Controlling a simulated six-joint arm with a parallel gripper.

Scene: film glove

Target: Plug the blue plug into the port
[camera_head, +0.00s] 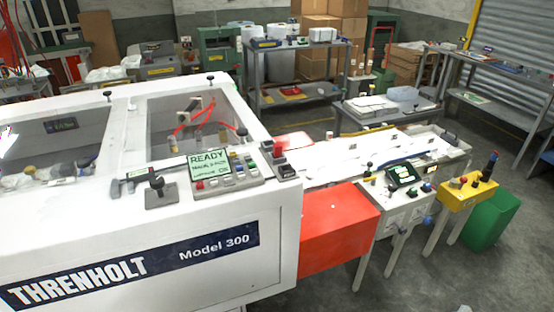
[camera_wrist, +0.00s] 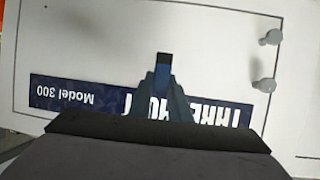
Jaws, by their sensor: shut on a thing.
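In the wrist view my gripper (camera_wrist: 164,80) points at the white machine front and is shut on a small dark blue piece, which looks like the blue plug (camera_wrist: 163,62). The plug's dark end sticks out past the fingertips, over the plain white panel above the dark name strip. I cannot tell the gap between plug and panel. I cannot make out my gripper or the held plug in the head view. I cannot pick out the port with certainty in either view.
The white machine (camera_head: 120,220) with its dark name strip (camera_wrist: 75,95) fills the left of the head view. Two pale round knobs (camera_wrist: 265,85) stick out at the right in the wrist view. A red box (camera_head: 335,225), a yellow control box (camera_head: 468,192) and a green bin (camera_head: 492,220) stand at the right.

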